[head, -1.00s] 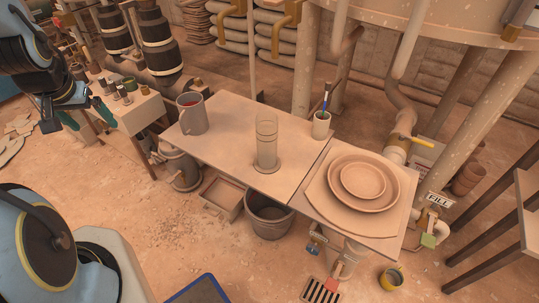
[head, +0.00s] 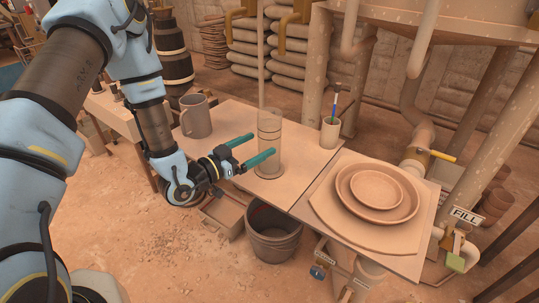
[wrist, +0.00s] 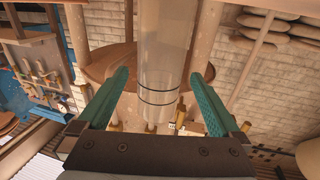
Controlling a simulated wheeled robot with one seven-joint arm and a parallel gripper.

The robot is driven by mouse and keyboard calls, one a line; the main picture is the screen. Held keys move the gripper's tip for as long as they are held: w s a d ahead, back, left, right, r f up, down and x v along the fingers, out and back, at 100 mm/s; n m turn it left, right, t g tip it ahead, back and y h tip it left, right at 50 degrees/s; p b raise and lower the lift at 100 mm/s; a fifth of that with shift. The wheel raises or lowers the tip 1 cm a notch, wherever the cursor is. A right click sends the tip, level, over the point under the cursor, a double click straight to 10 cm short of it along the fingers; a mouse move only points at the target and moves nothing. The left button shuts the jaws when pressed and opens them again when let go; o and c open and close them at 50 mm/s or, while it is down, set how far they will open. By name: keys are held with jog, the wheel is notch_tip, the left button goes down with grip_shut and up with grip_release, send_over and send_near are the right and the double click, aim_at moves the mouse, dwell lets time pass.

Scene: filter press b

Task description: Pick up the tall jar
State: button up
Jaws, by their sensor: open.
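The tall jar (head: 269,143) is a clear upright cylinder with dark rings, standing on a round base on the table, left of the table's joint. It also shows in the wrist view (wrist: 160,75), between my two fingers. My gripper (head: 256,149) is open, with its green fingers level and pointing at the jar from the left. In the wrist view my gripper (wrist: 160,95) has one finger on each side of the jar, with gaps visible. In the head view the fingertips reach about the jar's near-left side. Whether a finger touches the glass cannot be told.
A grey mug (head: 196,116) stands left on the table (head: 235,120), close to my arm. A cup with a blue brush (head: 330,131) stands behind right. Stacked round plates (head: 376,191) sit on a board at right. A bucket (head: 273,232) is below the table's front edge.

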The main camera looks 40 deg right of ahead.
aim_at(278, 134)
jog(key=d, duration=0.4)
jog(key=d+p, duration=0.1)
jog(key=d, duration=0.3)
jog(key=shift+w+d+r, duration=0.1)
jog(key=shift+w+r, duration=0.05)
jog(key=shift+w, duration=0.05)
grip_shut()
dwell(0.6)
